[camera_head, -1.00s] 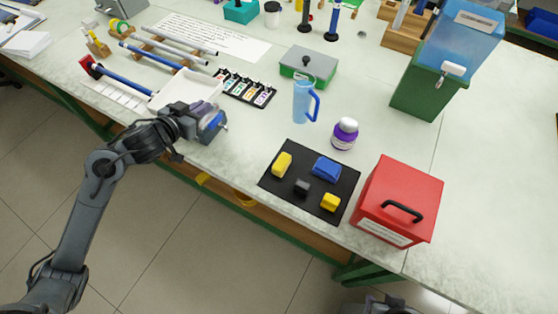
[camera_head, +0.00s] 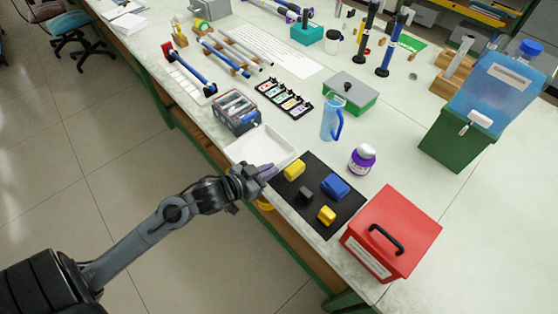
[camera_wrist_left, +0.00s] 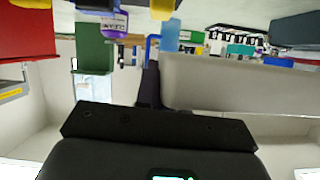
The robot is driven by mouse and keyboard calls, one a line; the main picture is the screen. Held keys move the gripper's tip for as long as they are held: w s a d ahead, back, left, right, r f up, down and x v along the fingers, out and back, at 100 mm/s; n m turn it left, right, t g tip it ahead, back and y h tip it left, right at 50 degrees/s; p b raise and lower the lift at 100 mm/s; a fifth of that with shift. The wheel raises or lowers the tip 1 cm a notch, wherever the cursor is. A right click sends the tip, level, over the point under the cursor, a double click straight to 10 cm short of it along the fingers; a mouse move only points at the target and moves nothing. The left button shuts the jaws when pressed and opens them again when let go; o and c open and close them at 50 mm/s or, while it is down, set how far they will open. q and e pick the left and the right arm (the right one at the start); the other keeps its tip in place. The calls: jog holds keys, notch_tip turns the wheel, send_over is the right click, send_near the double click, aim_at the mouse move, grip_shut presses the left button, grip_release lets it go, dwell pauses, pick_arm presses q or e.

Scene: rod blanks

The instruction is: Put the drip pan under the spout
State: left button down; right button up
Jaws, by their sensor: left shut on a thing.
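The drip pan is a shallow white rectangular tray (camera_head: 262,146) near the front table edge, left of the black mat. My left gripper (camera_head: 266,171) is shut on its near rim; whether the pan touches the table is unclear. In the left wrist view the pan (camera_wrist_left: 235,85) is a large grey shape beside the finger (camera_wrist_left: 150,85). The spout is a white tap (camera_head: 478,119) on the front of a blue water tank (camera_head: 505,85) with a green base (camera_head: 455,140), far to the right. My right gripper is out of view.
Between pan and tank stand a blue jug (camera_head: 331,120), a purple bottle (camera_head: 362,158) and a grey-green box (camera_head: 350,92). A black mat (camera_head: 318,219) with blocks and a red box (camera_head: 392,235) lie right of the pan.

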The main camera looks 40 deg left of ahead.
pick_arm(q)
jog(key=b, duration=0.2)
send_over(281, 169)
notch_tip(281, 169, down, 6)
jog(key=shift+d+r, duration=0.1)
jog(key=shift+r, duration=0.05)
notch_tip(281, 169, down, 4)
jog(key=shift+f+b, duration=0.1)
jog(key=shift+b, duration=0.95)
jog(key=c, duration=1.7)
grip_release()
jog(key=shift+f, duration=0.1)
jog(key=shift+o, duration=0.9)
